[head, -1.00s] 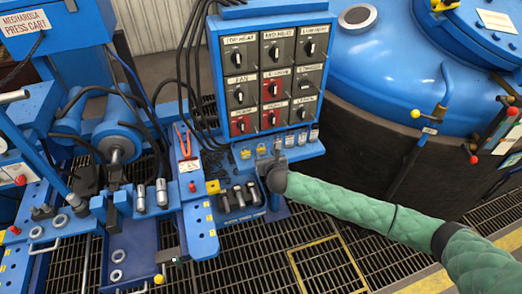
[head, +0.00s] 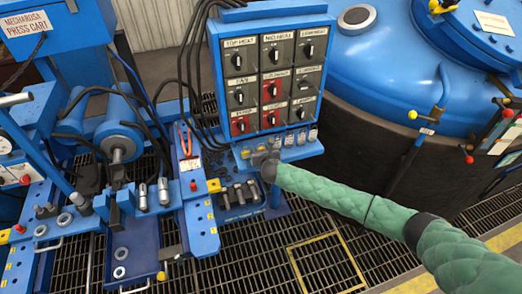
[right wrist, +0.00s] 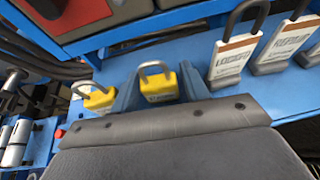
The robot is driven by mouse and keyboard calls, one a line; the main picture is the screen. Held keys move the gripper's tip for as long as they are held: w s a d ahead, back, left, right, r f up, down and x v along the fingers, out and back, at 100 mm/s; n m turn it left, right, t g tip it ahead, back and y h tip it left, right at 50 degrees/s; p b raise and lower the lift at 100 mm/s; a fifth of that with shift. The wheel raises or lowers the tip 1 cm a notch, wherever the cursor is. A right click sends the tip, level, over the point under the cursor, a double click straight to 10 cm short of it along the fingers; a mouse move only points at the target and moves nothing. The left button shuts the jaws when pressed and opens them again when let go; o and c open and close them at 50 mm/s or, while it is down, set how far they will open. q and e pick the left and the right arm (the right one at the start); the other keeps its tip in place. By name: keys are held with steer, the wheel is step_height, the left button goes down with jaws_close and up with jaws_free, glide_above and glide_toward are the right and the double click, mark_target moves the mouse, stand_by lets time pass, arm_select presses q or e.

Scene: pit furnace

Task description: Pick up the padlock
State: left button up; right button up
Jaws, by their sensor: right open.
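A yellow padlock (right wrist: 158,86) with a silver shackle stands on the blue ledge below the switch panel. In the right wrist view it is between the two fingers of my open right gripper (right wrist: 159,74); I cannot tell whether they touch it. A second yellow padlock (right wrist: 98,101) sits just left of the fingers, tilted in the picture. In the head view my right gripper (head: 271,156) is at the ledge and hides part of the padlock row. My left gripper is not in view.
White labelled padlocks (right wrist: 232,57) stand to the right on the ledge (right wrist: 205,97). The switch panel (head: 268,75) rises behind. A rack of dark cylinders (head: 238,194) lies below. The press cart (head: 120,215) is left, and the blue furnace vessel (head: 400,70) is right.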

mark_target(261, 147)
steer(key=shift+c, duration=0.3)
steer(key=c, duration=0.7)
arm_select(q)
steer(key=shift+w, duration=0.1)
